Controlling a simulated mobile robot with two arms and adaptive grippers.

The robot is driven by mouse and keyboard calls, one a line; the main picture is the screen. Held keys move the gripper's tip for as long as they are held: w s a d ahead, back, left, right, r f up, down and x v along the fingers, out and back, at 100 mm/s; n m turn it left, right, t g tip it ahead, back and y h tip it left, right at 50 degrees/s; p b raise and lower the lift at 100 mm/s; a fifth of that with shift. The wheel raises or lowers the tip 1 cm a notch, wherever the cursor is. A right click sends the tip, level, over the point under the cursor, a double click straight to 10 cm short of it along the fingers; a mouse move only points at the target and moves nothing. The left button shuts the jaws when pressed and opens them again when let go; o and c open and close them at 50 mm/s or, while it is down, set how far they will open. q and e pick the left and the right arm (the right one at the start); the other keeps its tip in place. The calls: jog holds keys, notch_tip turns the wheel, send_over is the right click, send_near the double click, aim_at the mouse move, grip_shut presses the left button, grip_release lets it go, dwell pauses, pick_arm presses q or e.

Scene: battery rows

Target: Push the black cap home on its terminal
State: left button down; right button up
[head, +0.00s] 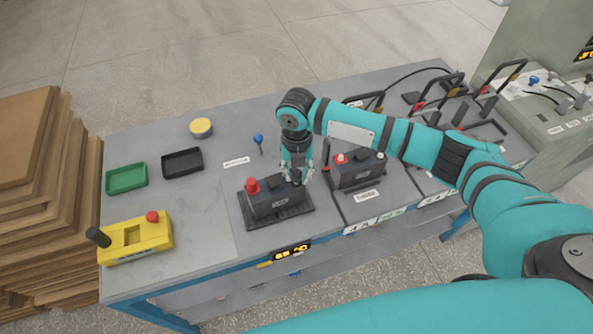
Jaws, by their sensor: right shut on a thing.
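A dark battery (275,205) sits on a black tray (248,219) near the middle of the bench. A red cap (251,186) stands at its left end. My right gripper (298,177) reaches down from above onto the battery's right end. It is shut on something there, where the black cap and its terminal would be. The fingers and arm hide the cap, so I cannot tell how far down it sits. My left gripper is not in view.
A second battery (358,172) with a red cap stands close on the right. A yellow box (136,238), a green tray (127,178), a black tray (182,163) and a yellow-topped tin (201,127) are at left. A blue-headed item (258,140) stands behind. Cardboard sheets (45,190) are stacked beside the bench.

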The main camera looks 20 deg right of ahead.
jog(key=shift+s+f, duration=0.1)
jog(key=shift+f, duration=0.35)
dwell(0.5)
jog(key=o, duration=0.9)
jog(key=shift+c, duration=0.2)
jog(key=shift+o, duration=0.2)
jog(key=o, duration=0.4)
jog(key=shift+r, duration=0.15)
